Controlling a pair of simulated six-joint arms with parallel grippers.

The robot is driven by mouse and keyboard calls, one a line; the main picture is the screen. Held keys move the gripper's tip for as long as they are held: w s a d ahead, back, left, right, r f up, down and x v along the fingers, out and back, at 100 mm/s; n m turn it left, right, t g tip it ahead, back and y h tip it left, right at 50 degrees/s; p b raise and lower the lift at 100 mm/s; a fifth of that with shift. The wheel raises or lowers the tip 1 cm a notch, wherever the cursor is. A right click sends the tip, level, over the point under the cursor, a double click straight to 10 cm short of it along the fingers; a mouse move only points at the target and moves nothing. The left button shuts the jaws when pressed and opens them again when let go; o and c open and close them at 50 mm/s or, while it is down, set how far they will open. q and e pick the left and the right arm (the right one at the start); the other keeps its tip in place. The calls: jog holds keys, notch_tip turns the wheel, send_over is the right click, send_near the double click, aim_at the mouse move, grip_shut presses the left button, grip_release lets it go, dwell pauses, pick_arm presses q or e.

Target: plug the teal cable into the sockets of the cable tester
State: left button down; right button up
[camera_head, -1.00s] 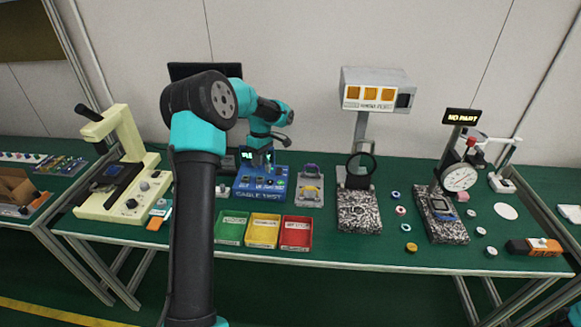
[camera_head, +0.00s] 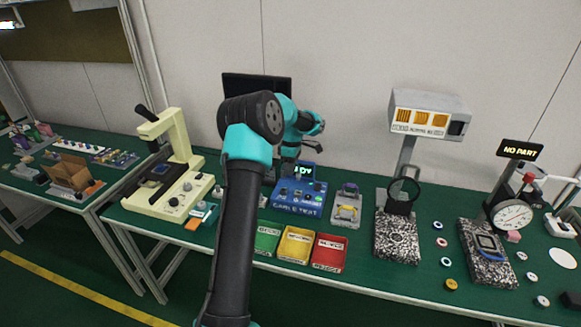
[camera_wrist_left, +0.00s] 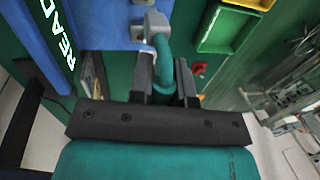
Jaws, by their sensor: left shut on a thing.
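The blue cable tester (camera_head: 297,200) stands on the green bench with its small screen lit; in the left wrist view the screen (camera_wrist_left: 62,30) reads READY. My left gripper (camera_head: 287,176) is over the tester's back left, partly hidden by my own arm. In the left wrist view my left gripper (camera_wrist_left: 165,76) is shut on the teal cable (camera_wrist_left: 164,58), which bends between its fingers. A grey connector (camera_wrist_left: 153,25) is at the cable's upper end, by the tester's blue face. I cannot tell whether it is seated in a socket. My right gripper is not in view.
Green, yellow (camera_head: 294,244) and red (camera_head: 329,252) bins stand in front of the tester. A grey fixture (camera_head: 347,208) is to its right, a cream microscope (camera_head: 170,180) to its left. A dark monitor (camera_head: 257,86) is behind. Granite gauge stands are further right.

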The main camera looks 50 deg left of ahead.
pick_arm(q)
jog(key=shift+f, duration=2.5)
jog(key=shift+f, duration=1.2)
jog(key=c, duration=1)
grip_release()
jog(key=w+r, duration=0.1)
jog(key=r, duration=0.4)
jog(key=w+a+r, duration=0.1)
jog(key=r, duration=0.5)
jog(key=w+r, duration=0.1)
jog(key=r, duration=0.5)
jog(key=shift+a, duration=0.4)
